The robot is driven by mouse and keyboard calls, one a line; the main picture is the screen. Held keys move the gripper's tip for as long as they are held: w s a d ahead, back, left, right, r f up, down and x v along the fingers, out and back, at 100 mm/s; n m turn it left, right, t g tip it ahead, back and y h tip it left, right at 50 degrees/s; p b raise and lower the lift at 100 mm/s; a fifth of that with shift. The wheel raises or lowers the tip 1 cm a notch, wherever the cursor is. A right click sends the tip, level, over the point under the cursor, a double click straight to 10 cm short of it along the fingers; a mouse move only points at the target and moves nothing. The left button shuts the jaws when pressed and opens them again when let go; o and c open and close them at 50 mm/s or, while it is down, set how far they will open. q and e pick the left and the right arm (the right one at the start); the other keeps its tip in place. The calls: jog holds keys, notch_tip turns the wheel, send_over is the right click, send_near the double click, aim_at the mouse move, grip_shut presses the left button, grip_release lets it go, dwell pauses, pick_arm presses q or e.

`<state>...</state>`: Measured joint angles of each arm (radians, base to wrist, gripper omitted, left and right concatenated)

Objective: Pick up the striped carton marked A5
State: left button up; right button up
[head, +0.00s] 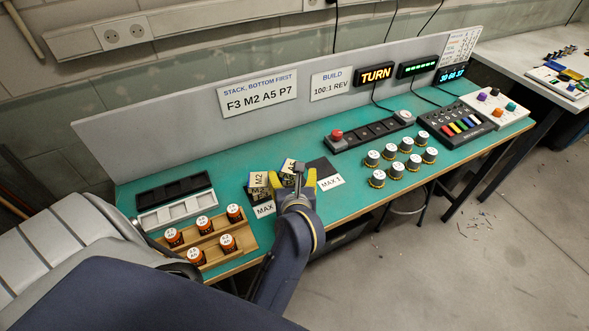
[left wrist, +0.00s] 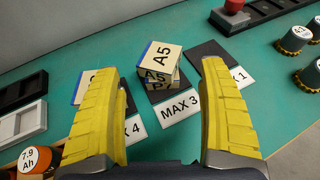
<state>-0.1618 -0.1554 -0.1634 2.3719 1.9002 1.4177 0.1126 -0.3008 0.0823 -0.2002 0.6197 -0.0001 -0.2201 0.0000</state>
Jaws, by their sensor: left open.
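The carton marked A5 (left wrist: 160,55) is cream with a blue edge and dark printing. In the left wrist view it sits on top of a carton whose visible label starts with P (left wrist: 158,86), on the dark pad by the MAX 3 card. In the head view A5 (head: 288,166) shows just behind my left gripper, partly hidden by it. My left gripper (head: 296,178) is open and empty. In the left wrist view its yellow fingers (left wrist: 160,72) stand apart, one on each side of the stack, nearer the camera. I see no contact. My right gripper is out of view.
A carton marked M2 (head: 258,180) stands on a stack to the left, close to the left finger. The dark pad by the MAX 1 card (head: 330,182) is bare on the right.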

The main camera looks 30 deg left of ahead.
aim_at(291, 169)
pick_arm(q)
jog(key=shift+x, duration=3.45)
jog(key=shift+a, duration=0.1)
jog(key=shift+c, duration=0.6)
jog(key=c, duration=1.1)
